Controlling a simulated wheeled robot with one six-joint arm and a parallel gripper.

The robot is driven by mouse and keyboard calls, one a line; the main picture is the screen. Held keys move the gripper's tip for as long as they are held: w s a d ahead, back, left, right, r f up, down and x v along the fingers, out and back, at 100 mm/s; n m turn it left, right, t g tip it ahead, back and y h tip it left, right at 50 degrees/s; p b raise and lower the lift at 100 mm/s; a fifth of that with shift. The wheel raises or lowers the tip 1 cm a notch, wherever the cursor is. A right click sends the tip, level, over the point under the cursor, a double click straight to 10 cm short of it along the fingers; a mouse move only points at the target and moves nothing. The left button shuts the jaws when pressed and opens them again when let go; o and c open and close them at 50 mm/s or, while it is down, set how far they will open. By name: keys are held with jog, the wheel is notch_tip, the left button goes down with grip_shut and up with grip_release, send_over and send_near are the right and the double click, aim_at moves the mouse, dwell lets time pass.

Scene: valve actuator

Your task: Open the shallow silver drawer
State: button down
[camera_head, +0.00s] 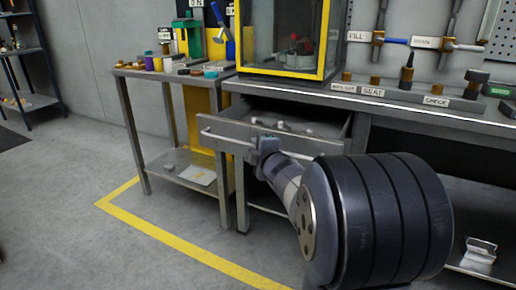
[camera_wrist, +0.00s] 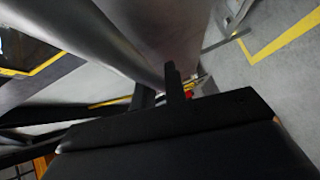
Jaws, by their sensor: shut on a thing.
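The shallow silver drawer (camera_head: 226,127) stands pulled out from under the workbench top, and small items show inside it. Its pale bar handle (camera_head: 222,138) runs along the front panel. My gripper (camera_head: 266,146) is at the right part of the front and shut on the handle. The grip itself is partly hidden by my arm. In the wrist view, a dark finger of my gripper (camera_wrist: 176,84) stands against a large grey metal surface; the handle cannot be made out there.
A yellow-framed glass case (camera_head: 284,75) stands on the workbench (camera_head: 390,104) above the drawer. A side table (camera_head: 128,73) with small jars is at left, close to the drawer. Open floor with a yellow line (camera_head: 165,236) lies in front.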

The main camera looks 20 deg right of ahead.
jog(key=shift+s+a, duration=0.2)
jog(key=shift+a, duration=0.05)
jog(key=c, duration=1.5)
grip_release()
jog(key=shift+o, duration=0.2)
jog(key=s+a+r+p, duration=0.1)
jog(key=s+p, duration=0.2)
jog(key=s, duration=0.7)
jog(key=shift+s+r, duration=0.2)
jog(key=shift+s, duration=0.1)
